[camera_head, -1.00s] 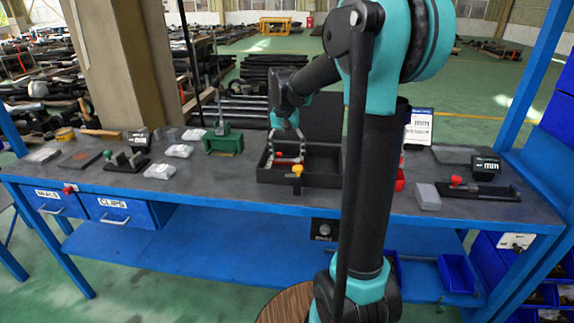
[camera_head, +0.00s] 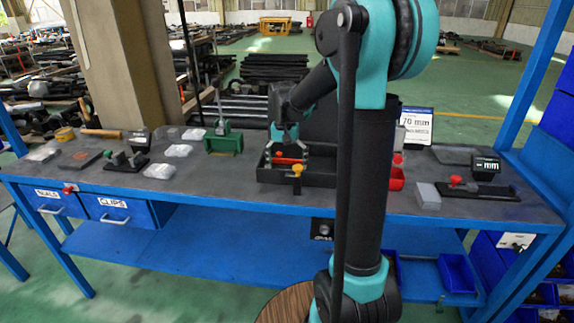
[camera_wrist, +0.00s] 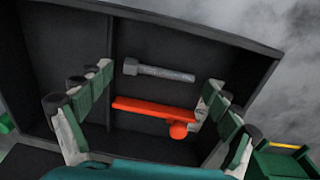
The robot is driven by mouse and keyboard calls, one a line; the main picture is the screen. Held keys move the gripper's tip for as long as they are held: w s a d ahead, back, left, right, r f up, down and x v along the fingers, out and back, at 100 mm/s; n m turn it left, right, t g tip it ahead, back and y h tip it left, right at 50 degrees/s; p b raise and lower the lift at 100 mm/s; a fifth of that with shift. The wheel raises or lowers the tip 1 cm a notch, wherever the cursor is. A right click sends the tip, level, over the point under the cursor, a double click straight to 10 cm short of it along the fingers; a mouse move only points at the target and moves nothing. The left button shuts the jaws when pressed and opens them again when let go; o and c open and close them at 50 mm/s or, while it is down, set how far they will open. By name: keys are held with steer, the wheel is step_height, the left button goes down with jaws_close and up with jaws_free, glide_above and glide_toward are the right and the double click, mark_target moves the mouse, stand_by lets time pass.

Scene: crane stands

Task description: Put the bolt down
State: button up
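The grey bolt (camera_wrist: 160,72) lies on the floor of a compartment of the black tray (camera_wrist: 205,27) in the wrist view. I cannot make it out in the head view. My gripper (camera_wrist: 160,85) is open, its two fingers wide apart on either side of the compartment. It also shows low over the tray in the head view (camera_head: 288,158). The bolt is apart from both fingers. A red bar with a round red knob (camera_wrist: 155,108) shows between the fingers, nearer the wrist than the bolt. I cannot tell whether the bar touches the right finger.
A green block (camera_head: 223,143) stands left of the tray. A yellow-orange knob (camera_head: 297,170) is at the tray's front. Small bags (camera_head: 160,171) lie on the left. My arm hides part of the bench.

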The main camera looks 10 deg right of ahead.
steer(key=shift+r, duration=0.15)
step_height(320, 180, up, 12)
steer(key=shift+a, duration=0.3)
stand_by(0.4)
steer(key=shift+w, duration=0.1)
